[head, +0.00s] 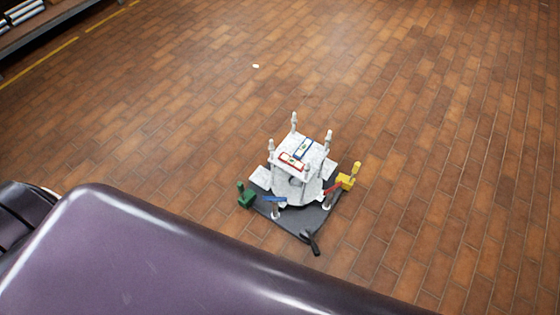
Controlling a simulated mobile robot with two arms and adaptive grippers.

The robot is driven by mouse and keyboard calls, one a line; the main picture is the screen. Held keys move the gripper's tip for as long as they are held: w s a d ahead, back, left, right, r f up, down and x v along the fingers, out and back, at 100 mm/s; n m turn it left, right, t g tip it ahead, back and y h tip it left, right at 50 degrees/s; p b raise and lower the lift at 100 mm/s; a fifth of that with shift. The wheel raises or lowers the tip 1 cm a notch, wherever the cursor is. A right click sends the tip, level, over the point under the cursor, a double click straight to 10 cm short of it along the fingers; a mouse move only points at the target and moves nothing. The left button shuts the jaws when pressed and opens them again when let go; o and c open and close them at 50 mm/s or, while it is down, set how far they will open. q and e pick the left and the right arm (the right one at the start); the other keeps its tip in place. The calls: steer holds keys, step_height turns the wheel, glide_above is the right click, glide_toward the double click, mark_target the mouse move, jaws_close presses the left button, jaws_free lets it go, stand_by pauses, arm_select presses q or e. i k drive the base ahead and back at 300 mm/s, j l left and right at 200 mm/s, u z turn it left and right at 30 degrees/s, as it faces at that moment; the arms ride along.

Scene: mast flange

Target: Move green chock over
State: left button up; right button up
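The green chock (245,197) stands at the left corner of a dark base plate (305,222), with an upright green knob on it. I cannot tell whether it rests on the plate or on the floor beside it. A white flange block (300,182) with upright posts sits on the plate. A yellow chock (346,181) with an upright yellow handle is at the plate's right side. Neither of my grippers shows in the head view.
A red-framed level (291,161) and a blue-framed level (303,149) lie on the block. A black handle (313,243) sticks out at the plate's front. A shelf (38,22) stands at far left. The brick floor around is mostly clear; a large purple surface, apparently mine, fills the foreground.

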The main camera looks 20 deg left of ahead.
mark_target(247, 198)
steer(key=u, duration=1.2)
steer(key=i+j+z, duration=0.1)
steer(key=z, duration=0.35)
steer(key=i+j+z, duration=0.1)
steer(key=j+z, duration=0.15)
steer(key=z, duration=0.15)
steer(key=j+z, duration=0.25)
steer(key=z, duration=0.2)
steer(key=j+z, duration=0.25)
steer(key=z, duration=0.15)
